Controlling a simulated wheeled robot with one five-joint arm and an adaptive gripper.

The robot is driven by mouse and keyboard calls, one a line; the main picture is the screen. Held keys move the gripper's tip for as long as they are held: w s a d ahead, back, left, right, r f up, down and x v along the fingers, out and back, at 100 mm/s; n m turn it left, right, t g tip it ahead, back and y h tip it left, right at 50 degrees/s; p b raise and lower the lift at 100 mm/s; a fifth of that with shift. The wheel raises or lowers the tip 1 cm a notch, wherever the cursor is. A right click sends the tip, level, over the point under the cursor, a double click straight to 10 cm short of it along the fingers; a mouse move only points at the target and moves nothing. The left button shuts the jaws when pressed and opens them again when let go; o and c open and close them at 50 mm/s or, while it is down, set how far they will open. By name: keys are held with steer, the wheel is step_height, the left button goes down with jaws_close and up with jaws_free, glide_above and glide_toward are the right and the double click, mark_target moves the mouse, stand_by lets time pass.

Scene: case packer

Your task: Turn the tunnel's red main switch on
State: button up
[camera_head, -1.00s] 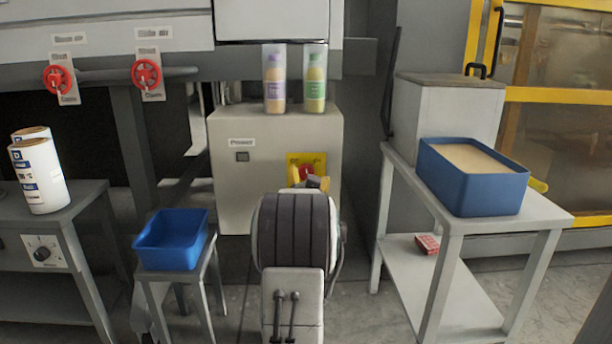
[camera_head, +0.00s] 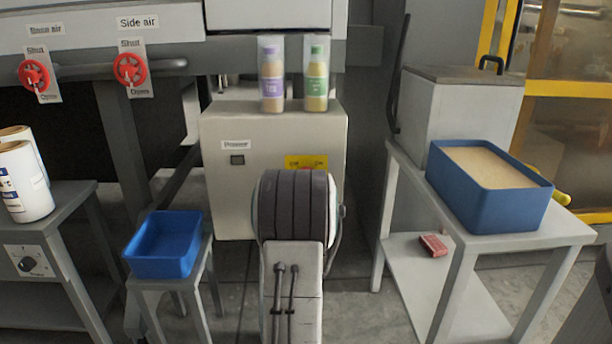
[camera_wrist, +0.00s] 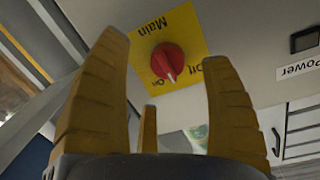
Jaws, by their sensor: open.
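The red main switch (camera_wrist: 168,60) is a round knob with a raised ridge on a yellow plate (camera_wrist: 185,27) marked Main, Off and On. In the wrist view it appears upside down. The ridge's lower end points between the On and Off words; I cannot tell which setting it is at. My gripper (camera_wrist: 165,49) is open, its yellow fingers on either side of the switch in the picture, with no contact visible. In the head view the top of the yellow plate (camera_head: 306,161) shows above my arm, which hides my gripper and nearly all of the switch.
The plate is on a grey cabinet (camera_head: 225,190) with a Power label and two bottles (camera_head: 271,75) (camera_head: 317,78) on top. A blue bin (camera_head: 163,245) stands on a stool at left. A blue tray (camera_head: 487,207) is on the right table. Red air valves (camera_head: 131,68) are upper left.

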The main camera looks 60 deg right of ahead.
steer(key=shift+w+d+r+n+h+b, duration=0.15)
steer(key=shift+w+d+r+n+b, duration=0.15)
steer(key=shift+w+d+n+b, duration=0.6)
steer(key=shift+w+d+r+n+h+b, duration=0.1)
steer(key=shift+w+d+r+n+b, duration=0.2)
steer(key=shift+d+n+b, duration=0.7)
steer(key=shift+w+d+r+n+h+b, duration=0.15)
steer(key=shift+w+d+r+n+b, duration=0.3)
steer(key=shift+d, duration=0.9)
steer(key=shift+w+f, duration=0.1)
steer(key=shift+f, duration=0.05)
steer(key=shift+c, duration=0.3)
steer(key=c, duration=1.1)
steer(key=shift+c, duration=0.2)
